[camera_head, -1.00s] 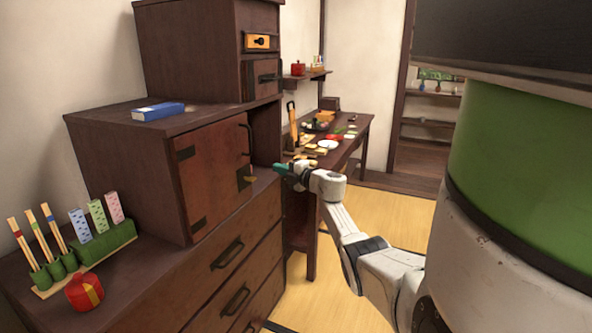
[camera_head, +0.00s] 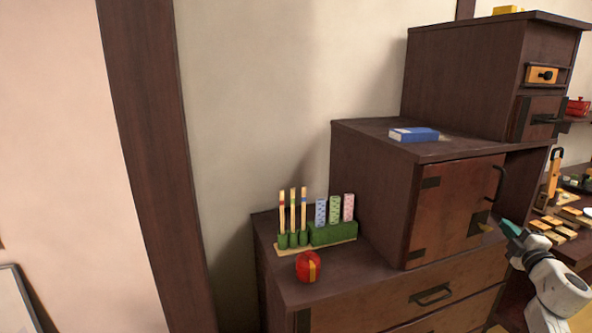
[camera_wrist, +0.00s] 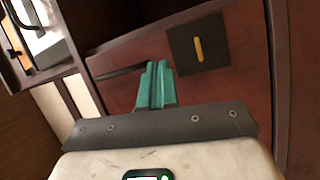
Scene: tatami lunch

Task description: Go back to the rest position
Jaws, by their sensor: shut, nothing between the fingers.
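My gripper (camera_head: 510,226) is at the right edge of the head view, in front of the stepped wooden chest's (camera_head: 375,160) hinged door (camera_head: 457,208). Its teal fingers are shut with nothing between them. In the wrist view the closed fingers (camera_wrist: 156,84) point at a reddish-brown wooden panel with a dark square plate and a yellow bar (camera_wrist: 198,49). I cannot tell whether the fingers touch the panel.
A blue book (camera_head: 414,135) lies on the chest's middle step. A green stand (camera_head: 333,233) with sticks and patterned pieces and a red ball-like object (camera_head: 307,266) are on the lower step. A side table with small items (camera_head: 560,222) is at right.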

